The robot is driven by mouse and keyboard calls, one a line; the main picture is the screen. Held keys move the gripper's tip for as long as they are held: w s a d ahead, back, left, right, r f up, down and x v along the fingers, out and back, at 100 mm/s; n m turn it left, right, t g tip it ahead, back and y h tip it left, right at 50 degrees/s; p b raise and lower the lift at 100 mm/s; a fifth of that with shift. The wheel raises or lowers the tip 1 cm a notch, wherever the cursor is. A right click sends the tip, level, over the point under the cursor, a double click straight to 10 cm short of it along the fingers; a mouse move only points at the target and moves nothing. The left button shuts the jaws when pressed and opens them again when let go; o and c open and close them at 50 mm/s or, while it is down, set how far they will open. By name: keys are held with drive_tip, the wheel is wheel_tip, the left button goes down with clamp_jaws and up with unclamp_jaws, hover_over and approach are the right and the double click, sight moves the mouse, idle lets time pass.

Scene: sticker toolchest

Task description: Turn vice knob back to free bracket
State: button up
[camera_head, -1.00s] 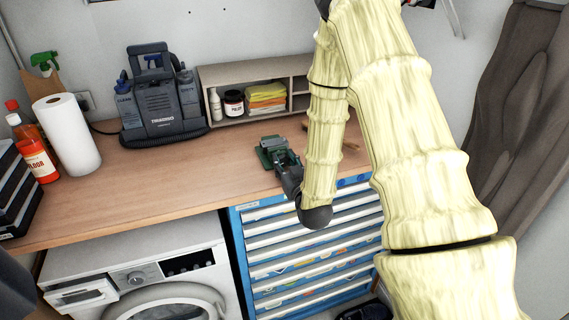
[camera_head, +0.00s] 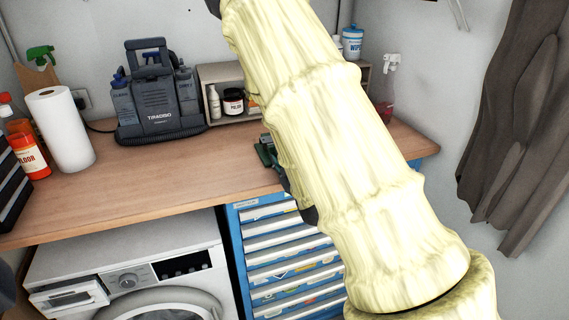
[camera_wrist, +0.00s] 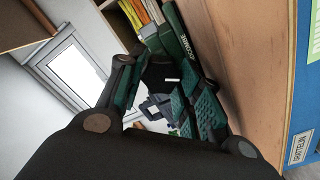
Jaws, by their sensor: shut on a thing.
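The green vice (camera_head: 266,153) sits at the front edge of the wooden worktop; my arm hides most of it in the head view. In the wrist view its green body (camera_wrist: 181,42) lies just beyond my fingers. My gripper (camera_wrist: 160,82) is around a dark knob (camera_wrist: 160,72) at the vice's near end, with its teal pads on either side, and is shut on it. The bracket cannot be made out clearly in either view.
The worktop (camera_head: 150,190) is clear left of the vice. A blue tool chest (camera_head: 236,250) and a washing machine (camera_head: 130,260) stand below. A grey machine (camera_head: 158,100), a paper roll (camera_head: 62,130) and a shelf (camera_head: 205,78) stand behind.

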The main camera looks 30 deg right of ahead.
drive_tip(key=shift+n+b, duration=0.3)
drive_tip(key=shift+n, duration=0.3)
drive_tip(key=o, duration=1)
drive_tip(key=shift+o, duration=0.2)
drive_tip(key=shift+s+m+p, duration=0.1)
drive_tip(key=shift+m+p, duration=0.2)
